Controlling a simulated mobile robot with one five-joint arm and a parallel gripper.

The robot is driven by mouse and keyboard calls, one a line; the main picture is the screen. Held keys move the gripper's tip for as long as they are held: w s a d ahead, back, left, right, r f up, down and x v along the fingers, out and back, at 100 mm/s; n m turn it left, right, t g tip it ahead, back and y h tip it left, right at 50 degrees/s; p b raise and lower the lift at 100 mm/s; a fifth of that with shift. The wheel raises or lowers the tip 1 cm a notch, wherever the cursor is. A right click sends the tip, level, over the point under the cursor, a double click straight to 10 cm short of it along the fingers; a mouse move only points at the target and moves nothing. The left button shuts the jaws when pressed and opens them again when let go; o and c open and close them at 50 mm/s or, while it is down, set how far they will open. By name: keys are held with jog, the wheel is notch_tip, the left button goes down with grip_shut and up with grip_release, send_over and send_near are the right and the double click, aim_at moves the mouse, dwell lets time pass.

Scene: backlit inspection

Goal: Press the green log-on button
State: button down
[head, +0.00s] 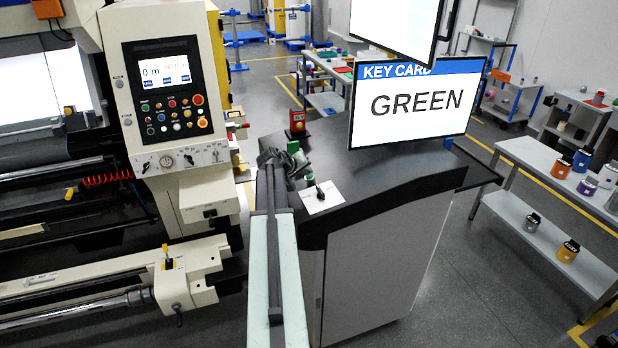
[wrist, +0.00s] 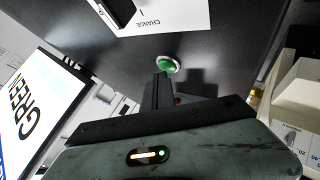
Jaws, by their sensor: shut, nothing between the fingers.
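The green button (wrist: 167,64) is round and domed with a pale rim, set on the dark console top (wrist: 225,40). In the wrist view my gripper (wrist: 163,80) has its narrow dark fingers together, with tips right at the button's near edge. I cannot tell whether they touch it. In the head view my gripper (head: 287,165) is low over the left part of the console top (head: 375,165), at the end of my outstretched arm. A bit of green shows beside it there.
A white sheet (head: 321,198) with a black switch lies right of my gripper; its print reads CHANGE in the wrist view. A red box (head: 297,122) stands behind. A screen (head: 416,105) reads KEY CARD GREEN. A machine panel (head: 168,90) stands left.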

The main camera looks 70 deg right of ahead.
jog(key=shift+f+b, duration=0.35)
jog(key=shift+b, duration=0.05)
dwell(0.4)
dwell(0.4)
jog(key=shift+r+p, duration=0.8)
jog(key=r+p, duration=0.5)
jog(key=shift+w+a, duration=0.3)
jog(key=shift+w, duration=0.1)
